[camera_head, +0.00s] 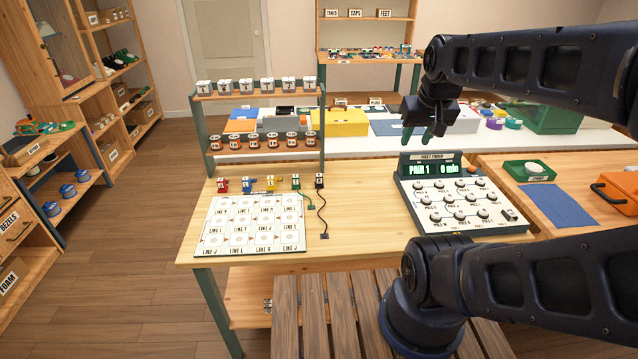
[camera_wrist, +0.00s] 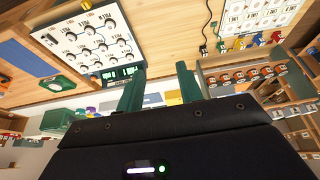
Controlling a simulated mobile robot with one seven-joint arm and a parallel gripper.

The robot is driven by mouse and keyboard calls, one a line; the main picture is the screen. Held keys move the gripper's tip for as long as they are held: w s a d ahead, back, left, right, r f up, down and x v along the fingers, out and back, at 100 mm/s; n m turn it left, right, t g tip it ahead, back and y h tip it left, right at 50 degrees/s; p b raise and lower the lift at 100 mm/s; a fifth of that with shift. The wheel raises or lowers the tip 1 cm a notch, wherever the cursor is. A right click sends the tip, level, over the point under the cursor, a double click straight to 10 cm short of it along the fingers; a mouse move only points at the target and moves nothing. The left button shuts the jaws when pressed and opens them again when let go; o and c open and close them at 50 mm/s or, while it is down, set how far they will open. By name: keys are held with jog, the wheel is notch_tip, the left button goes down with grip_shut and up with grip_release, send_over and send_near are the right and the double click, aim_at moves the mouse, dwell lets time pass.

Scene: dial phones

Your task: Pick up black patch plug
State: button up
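The black patch plug (camera_head: 319,182) stands at the right end of a row of coloured plugs at the back of the wooden table, with a dark cord running down from it. It also shows, small, in the wrist view (camera_wrist: 204,49). My gripper (camera_head: 418,138) is up in the air behind the panel with the display, well to the right of the plug. In the wrist view its two green fingers (camera_wrist: 160,72) are apart with nothing between them.
Red, blue, yellow and green plugs (camera_head: 295,182) stand left of the black one. A white labelled board (camera_head: 252,248) lies in front. A two-tier rack (camera_head: 325,110) rises behind. The display panel (camera_head: 460,205) is at right.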

jog(key=o, duration=0.3)
